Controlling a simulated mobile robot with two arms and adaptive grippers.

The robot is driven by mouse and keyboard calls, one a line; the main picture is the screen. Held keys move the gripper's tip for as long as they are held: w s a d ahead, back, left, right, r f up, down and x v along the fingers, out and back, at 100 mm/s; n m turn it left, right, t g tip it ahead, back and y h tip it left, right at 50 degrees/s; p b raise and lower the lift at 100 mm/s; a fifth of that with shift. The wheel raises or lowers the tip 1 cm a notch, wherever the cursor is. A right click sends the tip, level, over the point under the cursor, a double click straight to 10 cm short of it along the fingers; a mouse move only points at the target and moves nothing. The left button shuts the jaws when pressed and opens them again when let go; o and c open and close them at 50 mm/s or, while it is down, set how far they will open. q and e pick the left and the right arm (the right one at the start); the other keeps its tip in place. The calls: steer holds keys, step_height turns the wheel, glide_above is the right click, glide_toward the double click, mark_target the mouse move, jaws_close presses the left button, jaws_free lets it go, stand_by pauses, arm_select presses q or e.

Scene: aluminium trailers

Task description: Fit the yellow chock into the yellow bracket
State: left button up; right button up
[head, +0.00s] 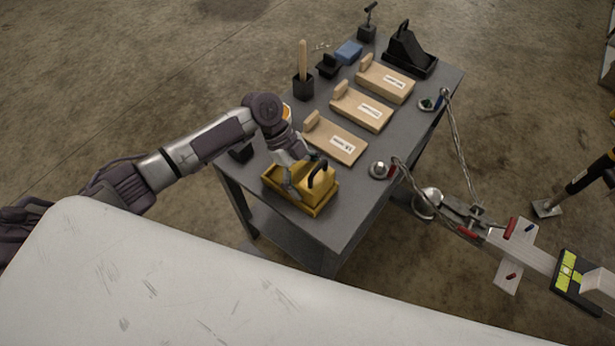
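The yellow chock (322,185) has a black handle on top and is at the near end of the grey table. The yellow bracket (308,210) lies low on the tabletop around and under it. The chock appears to be in or directly over the bracket; I cannot tell whether it is fully seated. My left gripper (292,188) points down at the chock's left side, over the bracket, beside the black handle. Its fingers overlap the yellow parts, so I cannot tell whether it grips anything. My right gripper is out of view.
Several wooden blocks with labels (337,140) lie in a row on the grey table (372,185). A black chock (408,50) stands at the far end. A chained trailer coupling (455,210) is right of the table. A white scratched surface (150,270) fills the foreground.

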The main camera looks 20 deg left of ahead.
arm_select(q)
steer(key=shift+f, duration=0.1)
steer(key=shift+f, duration=0.1)
steer(key=o, duration=1.4)
steer(key=shift+o, duration=0.6)
